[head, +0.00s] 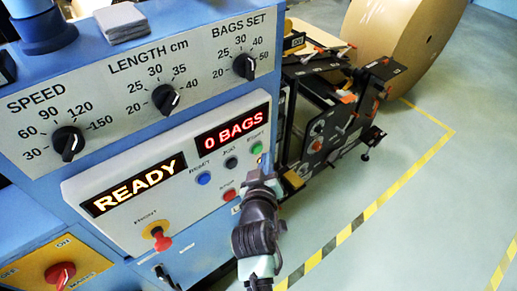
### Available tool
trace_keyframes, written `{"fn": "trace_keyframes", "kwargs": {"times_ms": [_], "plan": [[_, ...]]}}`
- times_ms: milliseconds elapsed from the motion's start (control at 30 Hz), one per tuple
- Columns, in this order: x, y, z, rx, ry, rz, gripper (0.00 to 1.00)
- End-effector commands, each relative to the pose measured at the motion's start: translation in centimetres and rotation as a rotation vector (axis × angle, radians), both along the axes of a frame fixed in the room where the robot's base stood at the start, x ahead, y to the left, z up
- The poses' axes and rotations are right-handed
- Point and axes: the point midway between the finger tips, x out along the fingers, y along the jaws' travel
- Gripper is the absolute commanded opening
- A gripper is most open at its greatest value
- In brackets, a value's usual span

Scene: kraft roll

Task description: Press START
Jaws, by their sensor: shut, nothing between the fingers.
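My gripper (263,160) is shut and empty. Its tips are just below and right of the green button in the head view; I cannot tell whether they touch the panel. The READY display (134,186) is lit, and the counter display (232,129) reads 0 BAGS. My wrist and gripper cover the panel's lower right corner.
A blue button (204,178), a dark button (231,162) and a red button (229,195) sit close by. A red knob (160,239) is lower left. Above are the SPEED (68,142), LENGTH (165,98) and BAGS SET (245,66) dials. A kraft roll (400,40) stands behind.

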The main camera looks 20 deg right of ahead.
Motion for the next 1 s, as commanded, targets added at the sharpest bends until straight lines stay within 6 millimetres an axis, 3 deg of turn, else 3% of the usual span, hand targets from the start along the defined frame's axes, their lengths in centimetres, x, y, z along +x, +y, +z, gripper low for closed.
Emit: {"fn": "trace_keyframes", "kwargs": {"times_ms": [1000], "plan": [[0.84, 0.31, -0.04, -0.001, 0.000, 0.000, 0.00]]}}
